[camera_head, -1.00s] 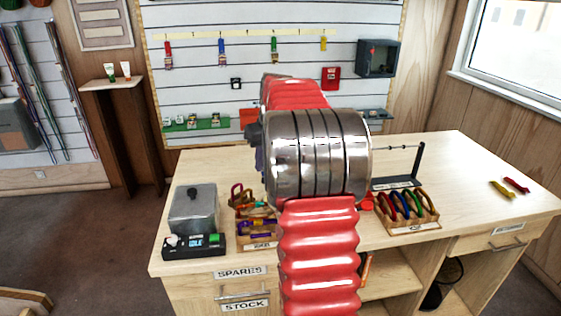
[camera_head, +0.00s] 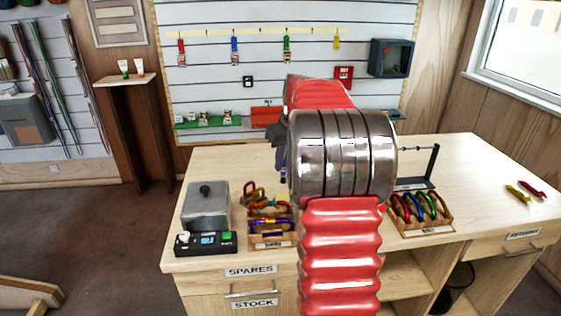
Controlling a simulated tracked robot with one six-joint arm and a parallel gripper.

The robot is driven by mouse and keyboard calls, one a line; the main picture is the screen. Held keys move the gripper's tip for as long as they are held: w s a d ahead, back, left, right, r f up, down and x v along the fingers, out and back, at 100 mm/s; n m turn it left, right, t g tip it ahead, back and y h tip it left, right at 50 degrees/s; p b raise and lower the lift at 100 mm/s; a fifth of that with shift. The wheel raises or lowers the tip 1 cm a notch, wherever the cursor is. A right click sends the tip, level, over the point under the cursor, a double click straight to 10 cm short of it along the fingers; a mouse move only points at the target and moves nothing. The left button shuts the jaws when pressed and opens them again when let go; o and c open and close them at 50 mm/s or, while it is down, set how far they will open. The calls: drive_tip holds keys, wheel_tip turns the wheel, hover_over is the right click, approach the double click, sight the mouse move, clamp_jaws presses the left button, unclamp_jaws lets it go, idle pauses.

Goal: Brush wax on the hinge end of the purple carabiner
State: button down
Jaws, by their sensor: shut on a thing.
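A purple carabiner (camera_head: 271,228) appears to lie in the front part of a wooden tray (camera_head: 270,243) on the bench, left of my arm. Its hinge end cannot be made out. My red and silver arm fills the middle of the view and hides the bench behind it. My gripper is hidden behind the arm, so I cannot see its jaws. A small blue piece (camera_head: 283,172) shows at the arm's left edge; I cannot tell what it is. No brush can be made out. A grey lidded box (camera_head: 206,207) with a black knob stands left of the tray.
A black unit (camera_head: 205,243) with a lit display sits before the grey box. Right of my arm are a rack of coloured carabiners (camera_head: 421,220) and a black stand (camera_head: 433,166). The right bench top is mostly clear.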

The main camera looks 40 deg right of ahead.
sight(283, 177)
drive_tip(key=shift+f, duration=2.6)
drive_tip(key=shift+f, duration=0.65)
idle(0.6)
drive_tip(key=shift+r, duration=3.65)
drive_tip(key=shift+s, duration=0.15)
